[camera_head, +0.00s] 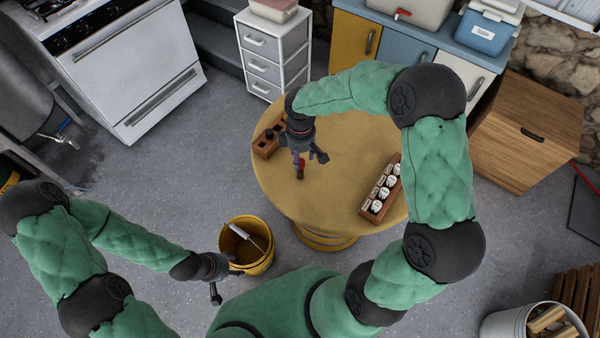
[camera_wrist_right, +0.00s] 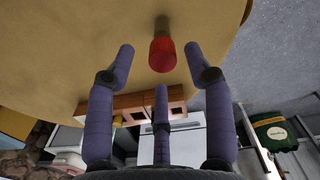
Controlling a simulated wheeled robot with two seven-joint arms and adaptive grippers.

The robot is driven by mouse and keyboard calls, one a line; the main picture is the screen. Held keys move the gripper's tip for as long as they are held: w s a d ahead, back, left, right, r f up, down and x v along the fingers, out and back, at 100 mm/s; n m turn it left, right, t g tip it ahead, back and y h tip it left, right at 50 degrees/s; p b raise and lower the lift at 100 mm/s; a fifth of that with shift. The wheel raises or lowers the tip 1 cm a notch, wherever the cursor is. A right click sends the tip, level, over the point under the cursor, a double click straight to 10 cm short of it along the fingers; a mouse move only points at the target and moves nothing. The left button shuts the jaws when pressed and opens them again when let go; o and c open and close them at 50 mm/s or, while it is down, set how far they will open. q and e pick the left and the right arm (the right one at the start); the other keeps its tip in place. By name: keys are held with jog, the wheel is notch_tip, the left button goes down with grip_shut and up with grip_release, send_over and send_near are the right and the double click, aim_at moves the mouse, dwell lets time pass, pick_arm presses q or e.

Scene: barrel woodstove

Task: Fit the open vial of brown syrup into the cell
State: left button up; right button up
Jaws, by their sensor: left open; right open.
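A small red vial-like thing (camera_head: 300,171) with a narrower brownish part is on the round table, just beyond my right gripper (camera_head: 308,160). In the right wrist view the red thing (camera_wrist_right: 162,54) is ahead of the spread purple fingers (camera_wrist_right: 158,62), with no clear contact. I cannot make out its contents or whether it is open. A brown block with dark cells (camera_head: 264,150) stands at the table's left edge, partly behind my right wrist; the block also shows in the right wrist view (camera_wrist_right: 130,104). My left gripper (camera_head: 226,286) is open and empty, low beside the yellow bucket.
A brown rack (camera_head: 372,216) of several white-topped vials stands on the right side of the round table (camera_head: 345,150). A yellow bucket (camera_head: 262,264) with a white-handled tool stands on the floor at front left. The table's middle is mostly clear.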

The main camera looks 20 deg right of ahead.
aim_at(301, 172)
jog(key=f+b, duration=0.1)
jog(key=f, duration=0.3)
jog(key=f+b, duration=0.1)
jog(key=f, duration=0.1)
jog(key=shift+a+b, duration=0.25)
jog(key=shift+b, duration=0.1)
jog(key=shift+s+r, duration=0.1)
grip_shut()
